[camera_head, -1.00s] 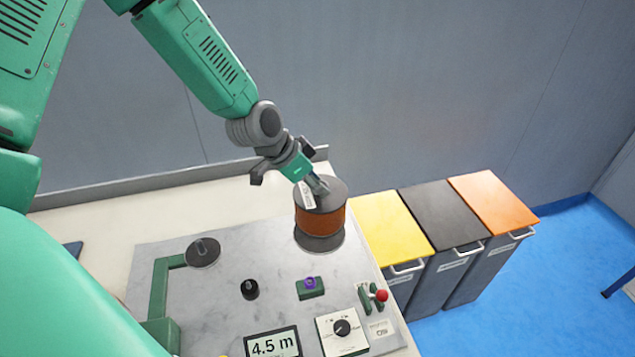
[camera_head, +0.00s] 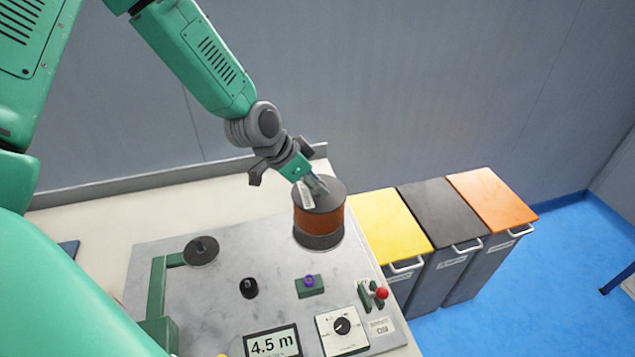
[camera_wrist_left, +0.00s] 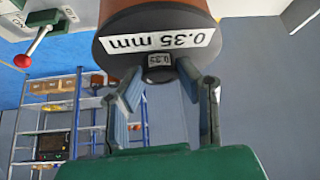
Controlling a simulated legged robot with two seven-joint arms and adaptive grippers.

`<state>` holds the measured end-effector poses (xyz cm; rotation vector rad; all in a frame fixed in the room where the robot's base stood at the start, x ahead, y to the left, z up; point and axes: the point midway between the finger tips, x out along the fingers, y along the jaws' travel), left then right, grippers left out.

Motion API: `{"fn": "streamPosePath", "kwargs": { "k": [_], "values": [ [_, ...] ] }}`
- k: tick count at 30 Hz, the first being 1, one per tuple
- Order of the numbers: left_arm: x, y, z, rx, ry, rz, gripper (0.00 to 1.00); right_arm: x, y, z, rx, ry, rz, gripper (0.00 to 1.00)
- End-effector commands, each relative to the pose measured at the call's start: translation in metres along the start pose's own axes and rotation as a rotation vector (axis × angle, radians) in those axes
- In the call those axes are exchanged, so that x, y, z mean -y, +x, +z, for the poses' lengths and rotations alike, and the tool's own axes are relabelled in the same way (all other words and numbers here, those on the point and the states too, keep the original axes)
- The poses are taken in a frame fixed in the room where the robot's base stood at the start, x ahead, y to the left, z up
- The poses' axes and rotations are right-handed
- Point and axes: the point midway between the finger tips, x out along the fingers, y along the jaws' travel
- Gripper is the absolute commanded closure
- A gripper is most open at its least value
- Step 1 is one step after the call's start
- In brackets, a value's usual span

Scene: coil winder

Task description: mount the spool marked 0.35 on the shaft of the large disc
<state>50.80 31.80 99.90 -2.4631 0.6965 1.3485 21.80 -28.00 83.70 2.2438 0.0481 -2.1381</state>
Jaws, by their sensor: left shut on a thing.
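The copper-coloured spool (camera_head: 320,217) has dark flanges and is upright over the large dark disc (camera_head: 319,243) at the back right of the panel. In the left wrist view, its label reads 0.35 mm (camera_wrist_left: 160,42), and a small 0.35 tag shows on its hub. My left gripper (camera_head: 314,184) reaches down from above and is shut on the spool's hub at the top flange. The shaft is hidden by the spool. I cannot tell whether the spool touches the disc. My right gripper is not in view.
A smaller dark disc (camera_head: 201,251) sits by a green bracket at the left. A black knob (camera_head: 249,288), a green block with a purple top (camera_head: 309,286), a red-tipped lever (camera_head: 381,293) and a 4.5 m display (camera_head: 272,344) are nearer. Lidded bins stand at the right.

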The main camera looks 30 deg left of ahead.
Motion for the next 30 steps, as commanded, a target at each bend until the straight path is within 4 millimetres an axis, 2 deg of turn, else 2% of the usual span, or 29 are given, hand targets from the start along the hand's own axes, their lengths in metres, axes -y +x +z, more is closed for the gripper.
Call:
{"fn": "streamPosePath", "kwargs": {
  "k": [30],
  "values": [
    [0.001, 0.021, 0.011, -0.006, 0.002, -0.003, 1.0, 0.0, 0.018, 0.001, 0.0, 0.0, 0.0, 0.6]
  ]
}}
